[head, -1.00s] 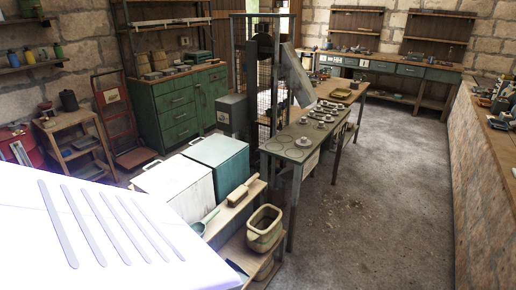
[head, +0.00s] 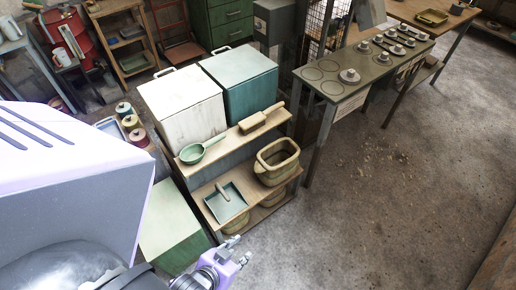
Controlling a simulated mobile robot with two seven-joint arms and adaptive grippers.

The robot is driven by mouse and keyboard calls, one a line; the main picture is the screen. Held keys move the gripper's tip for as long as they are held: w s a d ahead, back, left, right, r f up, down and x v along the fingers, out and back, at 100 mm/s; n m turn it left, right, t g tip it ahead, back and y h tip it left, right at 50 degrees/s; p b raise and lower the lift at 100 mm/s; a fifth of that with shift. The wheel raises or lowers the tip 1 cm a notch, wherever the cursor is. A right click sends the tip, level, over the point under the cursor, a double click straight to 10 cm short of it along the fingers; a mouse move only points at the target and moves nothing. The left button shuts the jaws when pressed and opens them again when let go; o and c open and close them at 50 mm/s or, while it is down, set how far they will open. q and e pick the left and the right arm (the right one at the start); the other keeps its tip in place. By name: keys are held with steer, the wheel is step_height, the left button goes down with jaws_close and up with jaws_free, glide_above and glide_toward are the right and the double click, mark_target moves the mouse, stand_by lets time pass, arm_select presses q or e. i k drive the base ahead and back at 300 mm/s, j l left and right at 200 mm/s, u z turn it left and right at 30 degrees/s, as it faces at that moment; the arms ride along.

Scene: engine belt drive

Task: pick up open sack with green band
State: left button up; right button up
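I cannot make out an open sack with a green band in the head view. My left gripper (head: 230,265) shows small at the bottom edge, in front of the low shelf stand and beside a low green box. It is partly cut off, and I cannot tell how far its fingers are apart. I see nothing clearly held in it. My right gripper is not in view. Part of my own body blocks the lower left of the view.
A white bin (head: 182,108) and a teal bin (head: 240,84) stand behind the shelf stand (head: 205,181). It bears a green scoop (head: 202,149), a brush (head: 261,117), a dustpan (head: 226,203) and a square tub (head: 277,160). The green box (head: 170,226) stands left.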

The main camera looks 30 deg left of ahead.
mark_target(278, 161)
steer(key=i+l+u, duration=0.15)
steer(key=u, duration=0.25)
steer(key=i+l+u, duration=0.5)
steer(key=u, duration=0.25)
steer(key=i+l+u, duration=0.2)
steer(key=l+u, duration=0.15)
steer(key=l, duration=0.15)
steer(key=i+l+u, duration=0.2)
steer(key=k+l, duration=0.1)
